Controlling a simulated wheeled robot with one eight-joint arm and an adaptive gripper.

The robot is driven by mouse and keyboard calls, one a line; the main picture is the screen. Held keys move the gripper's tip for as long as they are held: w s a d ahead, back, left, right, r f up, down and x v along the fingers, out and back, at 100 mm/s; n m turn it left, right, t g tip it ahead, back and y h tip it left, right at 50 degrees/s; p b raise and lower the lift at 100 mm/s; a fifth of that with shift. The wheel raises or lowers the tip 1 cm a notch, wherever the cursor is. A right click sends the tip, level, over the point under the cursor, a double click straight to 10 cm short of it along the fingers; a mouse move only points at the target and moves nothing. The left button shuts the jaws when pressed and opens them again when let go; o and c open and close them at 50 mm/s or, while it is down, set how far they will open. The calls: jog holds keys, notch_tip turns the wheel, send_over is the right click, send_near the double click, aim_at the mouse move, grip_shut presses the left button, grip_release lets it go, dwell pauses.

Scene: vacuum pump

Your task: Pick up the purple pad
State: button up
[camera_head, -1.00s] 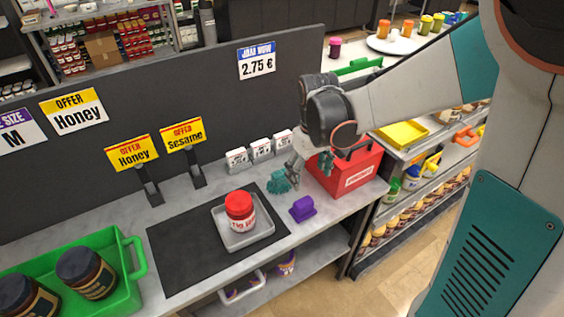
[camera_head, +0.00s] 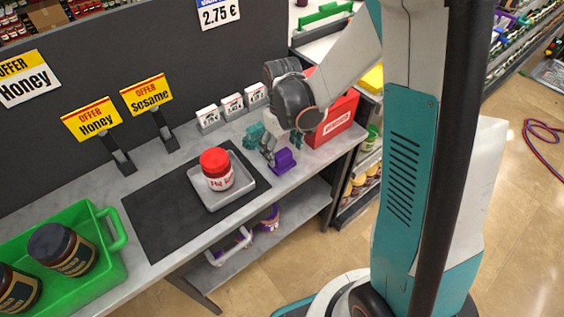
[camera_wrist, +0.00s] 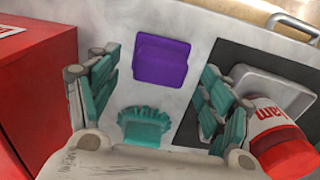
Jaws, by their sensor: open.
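The purple pad (camera_head: 283,160) lies on the grey counter between the black mat and the red box. In the wrist view the purple pad (camera_wrist: 161,60) is whole and in clear sight, ahead of and between my fingers. My gripper (camera_head: 275,144) is above the counter at the pad, its teal fingers spread apart. In the wrist view my gripper (camera_wrist: 155,88) is open and empty. A teal scalloped piece (camera_wrist: 145,125) shows between the fingers, nearer the wrist than the pad.
A red box (camera_head: 334,120) stands close on the right of my gripper. A red-lidded jar (camera_head: 215,168) sits in a grey tray (camera_head: 240,185) on the black mat (camera_head: 160,222). White price cards (camera_head: 231,104) stand behind. A green crate (camera_head: 118,232) holds dark jars at left.

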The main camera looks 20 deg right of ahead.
aim_at(282, 153)
notch_tip(282, 153, down, 3)
jog(key=shift+f+b, duration=0.15)
jog(key=shift+b, duration=0.3)
jog(key=c, duration=1.1)
jog(key=shift+c, duration=0.2)
notch_tip(282, 153, up, 20)
jog(key=p, duration=0.6)
